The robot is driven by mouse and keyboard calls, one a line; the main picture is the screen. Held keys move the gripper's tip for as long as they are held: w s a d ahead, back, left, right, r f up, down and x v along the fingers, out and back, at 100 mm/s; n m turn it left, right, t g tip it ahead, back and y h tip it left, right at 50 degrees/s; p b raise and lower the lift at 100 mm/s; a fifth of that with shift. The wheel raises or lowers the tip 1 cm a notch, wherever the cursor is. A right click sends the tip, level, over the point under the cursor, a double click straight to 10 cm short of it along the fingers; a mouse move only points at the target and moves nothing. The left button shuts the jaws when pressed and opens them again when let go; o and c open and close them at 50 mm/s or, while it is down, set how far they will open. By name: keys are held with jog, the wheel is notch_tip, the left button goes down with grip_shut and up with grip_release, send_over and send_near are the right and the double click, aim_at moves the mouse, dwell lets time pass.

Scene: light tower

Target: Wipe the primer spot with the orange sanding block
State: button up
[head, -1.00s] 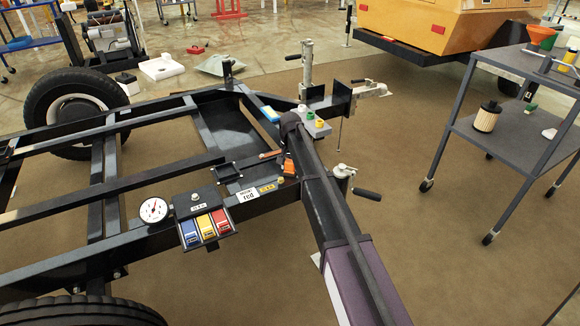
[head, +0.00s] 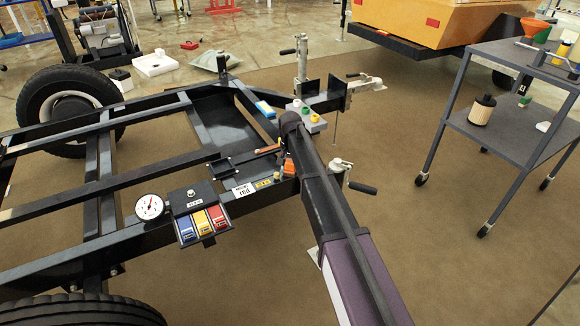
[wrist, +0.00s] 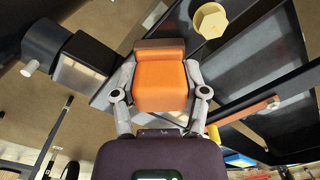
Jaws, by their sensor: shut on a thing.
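The orange sanding block (wrist: 160,85) is between the fingers of my gripper (wrist: 160,95) in the wrist view, with a finger against each side. A browner strip shows along its far edge. In the head view a small part of the orange block (head: 289,166) shows beside my arm, over the black trailer frame (head: 225,120). My arm hides most of the gripper there. I cannot make out the primer spot in either view. I cannot tell whether the block touches the frame.
A gauge (head: 150,207) and a panel of blue, yellow and red blocks (head: 202,222) sit on the near beam. A jack handle (head: 362,188) sticks out right of my arm. A grey cart (head: 515,125) stands at right. Brown floor between is clear.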

jog(key=shift+s, duration=0.1)
jog(key=shift+s+d+f, duration=0.1)
jog(key=shift+s+d, duration=0.4)
jog(key=shift+s, duration=0.25)
jog(key=shift+s+d, duration=0.5)
jog(key=shift+s, duration=0.2)
jog(key=shift+c, duration=0.4)
jog(key=shift+w+a+r+p, duration=0.1)
jog(key=shift+r+p, duration=2.8)
jog(key=shift+r, duration=0.1)
jog(key=shift+r+p, duration=1.5)
